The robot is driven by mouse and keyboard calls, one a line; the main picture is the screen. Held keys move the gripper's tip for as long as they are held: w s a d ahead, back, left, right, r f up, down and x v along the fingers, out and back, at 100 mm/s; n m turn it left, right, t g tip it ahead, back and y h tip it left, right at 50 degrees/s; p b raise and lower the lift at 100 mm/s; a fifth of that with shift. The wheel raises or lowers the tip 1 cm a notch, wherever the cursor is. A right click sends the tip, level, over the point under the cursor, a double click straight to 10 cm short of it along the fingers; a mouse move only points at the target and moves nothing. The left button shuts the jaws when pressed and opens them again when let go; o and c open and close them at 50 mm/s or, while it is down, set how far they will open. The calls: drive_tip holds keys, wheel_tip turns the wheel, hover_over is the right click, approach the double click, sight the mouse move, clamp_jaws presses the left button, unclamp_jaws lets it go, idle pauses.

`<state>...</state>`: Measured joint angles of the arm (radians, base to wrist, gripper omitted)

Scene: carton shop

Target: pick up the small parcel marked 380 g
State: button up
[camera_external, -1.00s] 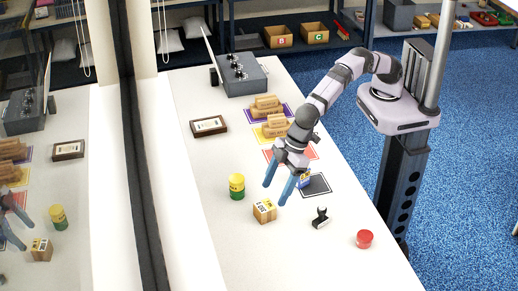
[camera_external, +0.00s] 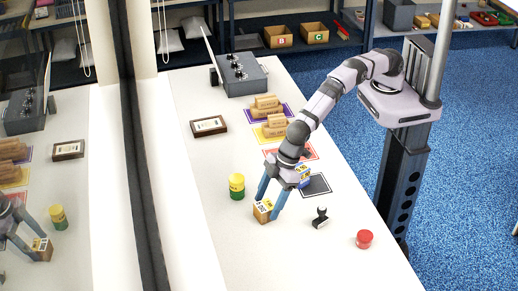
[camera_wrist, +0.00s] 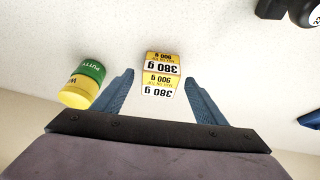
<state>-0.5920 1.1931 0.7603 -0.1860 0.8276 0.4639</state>
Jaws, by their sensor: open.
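The small parcel (camera_external: 262,211) is a brown box with a yellow and white label, standing on the white table. In the wrist view its label (camera_wrist: 160,80) reads 380 g, upside down, with 900 on the yellow part. My gripper (camera_external: 268,205) is open, with one blue finger on either side of the parcel. In the wrist view the parcel sits between and just beyond the two fingertips (camera_wrist: 160,80), with gaps on both sides. I cannot tell from the outside view whether a finger touches it.
A yellow and green putty tin (camera_external: 237,187) stands just left of my gripper, and shows in the wrist view (camera_wrist: 83,84).

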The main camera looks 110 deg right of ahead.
sight(267, 205)
drive_tip(key=shift+w+f, duration=0.25)
drive_tip(key=shift+f, duration=0.45)
drive_tip(key=shift+a+r, duration=0.1)
drive_tip(key=c, duration=1.4)
drive_tip(key=shift+c, duration=0.2)
wheel_tip(267, 205, up, 10)
drive_tip(key=shift+r+b, duration=0.1)
drive_tip(key=shift+b, duration=1.05)
